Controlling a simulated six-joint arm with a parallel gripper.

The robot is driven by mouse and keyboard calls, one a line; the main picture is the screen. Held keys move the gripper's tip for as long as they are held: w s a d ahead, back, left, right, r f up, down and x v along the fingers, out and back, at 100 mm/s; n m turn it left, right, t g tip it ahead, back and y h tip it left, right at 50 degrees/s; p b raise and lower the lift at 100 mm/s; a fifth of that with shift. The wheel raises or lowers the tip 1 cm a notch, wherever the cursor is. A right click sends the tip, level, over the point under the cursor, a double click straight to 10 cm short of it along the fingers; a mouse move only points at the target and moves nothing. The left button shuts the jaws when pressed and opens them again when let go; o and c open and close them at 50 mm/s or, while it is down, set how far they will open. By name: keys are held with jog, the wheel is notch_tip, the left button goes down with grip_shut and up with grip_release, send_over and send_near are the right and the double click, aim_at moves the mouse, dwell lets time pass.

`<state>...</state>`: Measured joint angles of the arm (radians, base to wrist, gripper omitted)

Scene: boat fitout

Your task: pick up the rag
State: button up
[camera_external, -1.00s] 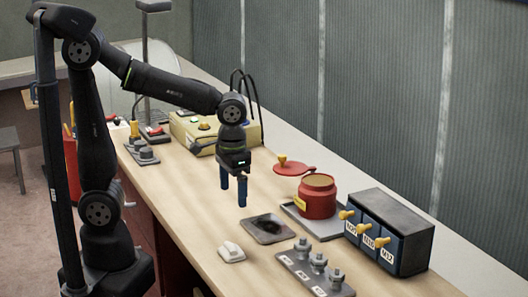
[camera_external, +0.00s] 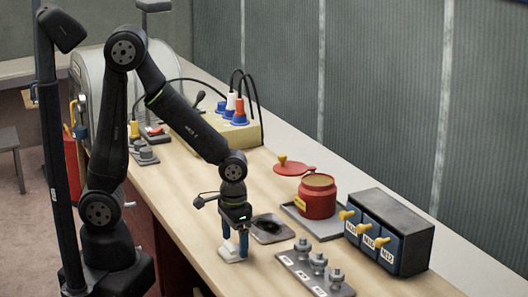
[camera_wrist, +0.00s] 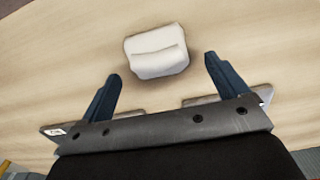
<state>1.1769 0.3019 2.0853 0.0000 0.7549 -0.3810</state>
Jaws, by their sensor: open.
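The rag (camera_external: 232,253) is a small white folded cloth lying on the wooden bench top near its front edge. In the wrist view the rag (camera_wrist: 157,51) lies flat just beyond the fingertips, between their lines, with a raised fold across it. My gripper (camera_external: 234,252) points down over the rag, and its blue fingers partly cover it in the external view. In the wrist view my gripper (camera_wrist: 162,68) is open, with nothing between its fingers. I cannot tell the exact height of the fingertips above the bench.
A grey rack (camera_external: 302,274) with several metal fittings stands nearer the front. A red pot (camera_external: 317,197) on a tray and a black box with yellow taps (camera_external: 389,231) stand farther right.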

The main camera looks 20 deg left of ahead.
jog(key=shift+f, duration=0.95)
jog(key=c, duration=1)
jog(key=shift+o, duration=0.2)
jog(key=shift+r, duration=0.1)
jog(key=shift+r, duration=0.45)
jog(key=r, duration=0.3)
jog(key=shift+s+r, duration=0.3)
jog(key=s+r, duration=0.2)
jog(key=s, duration=0.1)
jog(key=s+r, duration=0.2)
jog(key=s, duration=0.2)
jog(key=s+a+r, duration=0.1)
jog(key=s+r, duration=0.1)
jog(key=s, duration=0.2)
jog(key=shift+r, duration=0.2)
